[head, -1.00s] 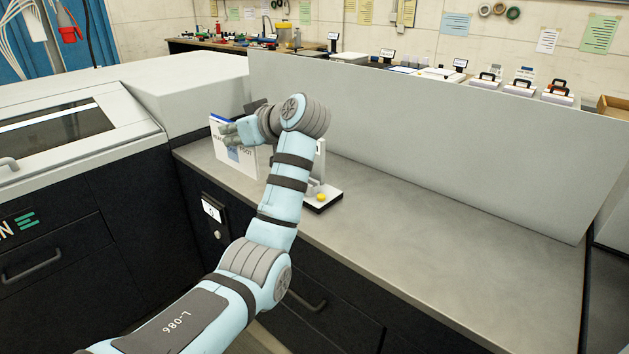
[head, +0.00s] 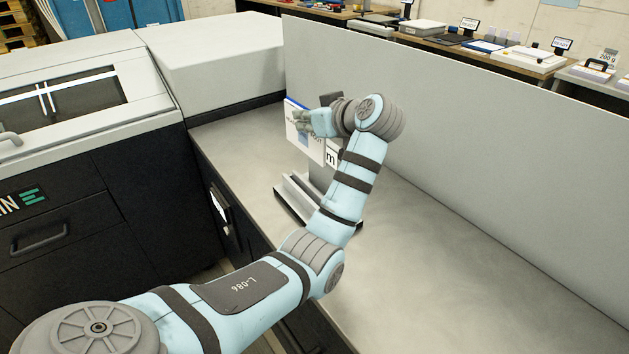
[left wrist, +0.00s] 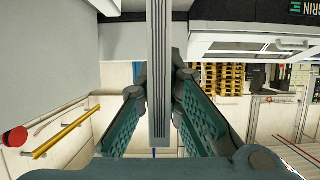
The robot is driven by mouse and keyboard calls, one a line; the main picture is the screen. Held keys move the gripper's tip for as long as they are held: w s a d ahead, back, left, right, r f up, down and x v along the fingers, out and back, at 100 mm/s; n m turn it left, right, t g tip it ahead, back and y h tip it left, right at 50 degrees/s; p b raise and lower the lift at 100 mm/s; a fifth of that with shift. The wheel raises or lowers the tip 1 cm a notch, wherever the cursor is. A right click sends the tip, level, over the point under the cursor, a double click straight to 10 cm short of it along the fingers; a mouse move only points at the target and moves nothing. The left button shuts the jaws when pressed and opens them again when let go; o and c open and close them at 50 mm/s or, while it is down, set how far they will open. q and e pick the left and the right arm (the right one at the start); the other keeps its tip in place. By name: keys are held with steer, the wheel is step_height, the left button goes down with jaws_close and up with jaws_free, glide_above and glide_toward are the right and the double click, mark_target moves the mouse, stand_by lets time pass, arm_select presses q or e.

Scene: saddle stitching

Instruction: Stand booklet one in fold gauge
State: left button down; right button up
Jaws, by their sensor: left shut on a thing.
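Booklet one is probably the white booklet (head: 300,146) with a blue edge and dark print in the head view. My left gripper (head: 304,122) is shut on it and holds it roughly upright. In the left wrist view a grey striped slab (left wrist: 159,70), likely the booklet edge-on, stands between the left gripper's two fingers (left wrist: 159,105). The fold gauge (head: 291,203), with pale rails on a dark-edged base, stands on the counter below. The booklet's lower edge appears above the gauge's base; any contact is unclear. My left arm hides part of the gauge. My right gripper is not in view.
The grey counter (head: 440,275) is clear to the right of the gauge. A tall grey panel (head: 480,150) runs along its back. A large machine (head: 85,130) stands at the left. A small label with an "m" (head: 331,155) shows behind the booklet.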

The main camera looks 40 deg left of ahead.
arm_select(q)
step_height(320, 180, down, 15)
steer(key=shift+s+r+b, duration=0.15)
steer(key=shift+r+b, duration=0.05)
steer(key=shift+b, duration=0.8)
steer(key=shift+s+r, duration=0.15)
steer(key=shift+s, duration=0.1)
steer(key=shift+w, duration=0.1)
steer(key=c, duration=1.8)
jaws_free()
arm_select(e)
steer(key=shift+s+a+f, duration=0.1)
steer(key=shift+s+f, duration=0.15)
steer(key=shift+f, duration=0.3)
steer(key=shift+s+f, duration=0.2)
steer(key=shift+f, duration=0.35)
arm_select(q)
steer(key=shift+o, duration=0.2)
